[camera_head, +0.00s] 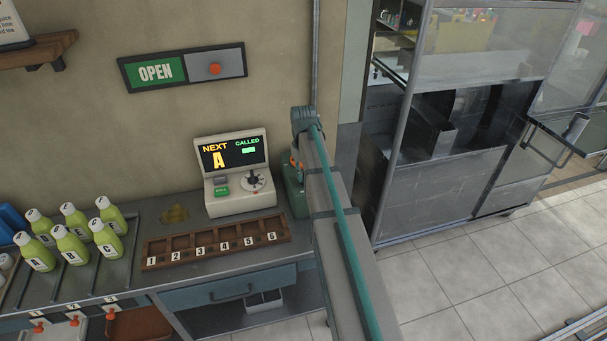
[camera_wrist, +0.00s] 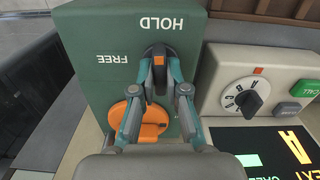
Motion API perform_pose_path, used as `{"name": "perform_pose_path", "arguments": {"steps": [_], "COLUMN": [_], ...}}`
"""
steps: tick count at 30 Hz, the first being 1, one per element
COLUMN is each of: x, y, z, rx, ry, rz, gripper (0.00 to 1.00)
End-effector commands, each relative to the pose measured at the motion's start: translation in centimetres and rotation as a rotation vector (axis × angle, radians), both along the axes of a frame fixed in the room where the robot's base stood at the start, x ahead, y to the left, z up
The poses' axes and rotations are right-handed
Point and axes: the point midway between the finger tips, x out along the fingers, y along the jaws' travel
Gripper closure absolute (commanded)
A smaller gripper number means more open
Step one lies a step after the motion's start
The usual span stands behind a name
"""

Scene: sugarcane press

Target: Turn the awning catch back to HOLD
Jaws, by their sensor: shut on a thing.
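The awning catch is on a green box (camera_wrist: 90,35) that carries the words HOLD and FREE, upside down in the wrist view. The catch has an orange round plate (camera_wrist: 150,130) and a dark handle (camera_wrist: 158,54) with an orange stripe. The dark handle is below the word HOLD and to the right of FREE. My gripper (camera_wrist: 160,76) is shut on the dark handle, one finger on each side. Part of the orange plate is hidden behind the fingers. In the head view the green box (camera_head: 294,196) is mostly behind my arm.
A call console (camera_head: 236,180) with a screen and dial stands close beside the green box. A numbered wooden rack (camera_head: 215,243) and several green bottles (camera_head: 70,245) are on the counter to the left. A metal cabinet (camera_head: 440,185) stands to the right.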

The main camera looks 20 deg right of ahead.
Motion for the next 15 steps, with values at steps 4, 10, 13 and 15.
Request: {"name": "perform_pose_path", "arguments": {"steps": [4,10,13,15], "x": [0.0,0.0,0.0,0.0], "y": [0.0,0.0,-0.01,0.0], "z": [0.01,0.0,0.0,0.0], "rx": [0.0,0.0,0.0,0.0], "ry": [0.0,0.0,0.0,0.0], "rz": [-0.051,-0.083,-0.088,-0.088], "gripper": [1.0,1.0,1.0,1.0]}}
